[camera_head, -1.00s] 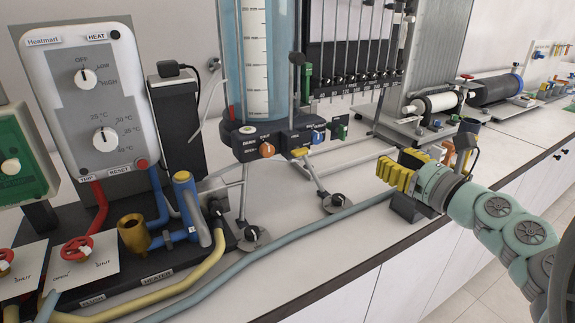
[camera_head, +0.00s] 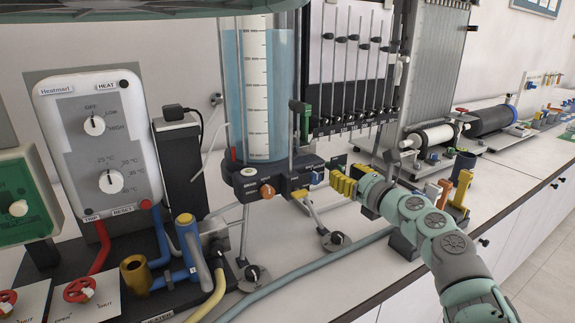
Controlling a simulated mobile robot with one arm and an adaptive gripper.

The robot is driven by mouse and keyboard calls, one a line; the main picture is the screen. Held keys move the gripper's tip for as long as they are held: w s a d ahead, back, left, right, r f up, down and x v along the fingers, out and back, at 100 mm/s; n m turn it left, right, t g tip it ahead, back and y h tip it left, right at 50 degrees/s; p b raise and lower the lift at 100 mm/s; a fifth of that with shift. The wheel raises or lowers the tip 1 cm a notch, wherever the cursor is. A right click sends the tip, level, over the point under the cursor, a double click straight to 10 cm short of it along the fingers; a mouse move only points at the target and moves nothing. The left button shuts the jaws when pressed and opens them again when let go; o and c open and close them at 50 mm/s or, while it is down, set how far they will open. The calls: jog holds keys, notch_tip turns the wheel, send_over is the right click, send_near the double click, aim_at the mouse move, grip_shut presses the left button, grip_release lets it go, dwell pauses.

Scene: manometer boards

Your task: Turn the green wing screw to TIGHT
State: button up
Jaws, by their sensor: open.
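The manometer board's base block (camera_head: 270,183) stands below the water-filled clear column (camera_head: 262,90). It carries an orange knob (camera_head: 267,191) by a DRAIN label and a blue knob (camera_head: 317,177). A narrow green part (camera_head: 305,121) stands upright behind the block; I cannot tell if it is the green wing screw. The green knob at the block's right end is hidden behind my gripper, and its TIGHT mark cannot be read. My gripper (camera_head: 341,184), with yellow fingers, is open at the block's right end. I see nothing held; contact cannot be told.
A thin upright rod (camera_head: 291,135) rises from the block near my gripper. Several manometer tubes (camera_head: 345,70) stand behind. A heater unit (camera_head: 98,140) is at left. A blue-grey hose (camera_head: 300,268) crosses the bench in front. Orange and yellow parts (camera_head: 458,192) stand right of my wrist.

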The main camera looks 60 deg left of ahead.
jog(key=shift+a, duration=1.15)
grip_shut()
jog(key=shift+d, duration=0.1)
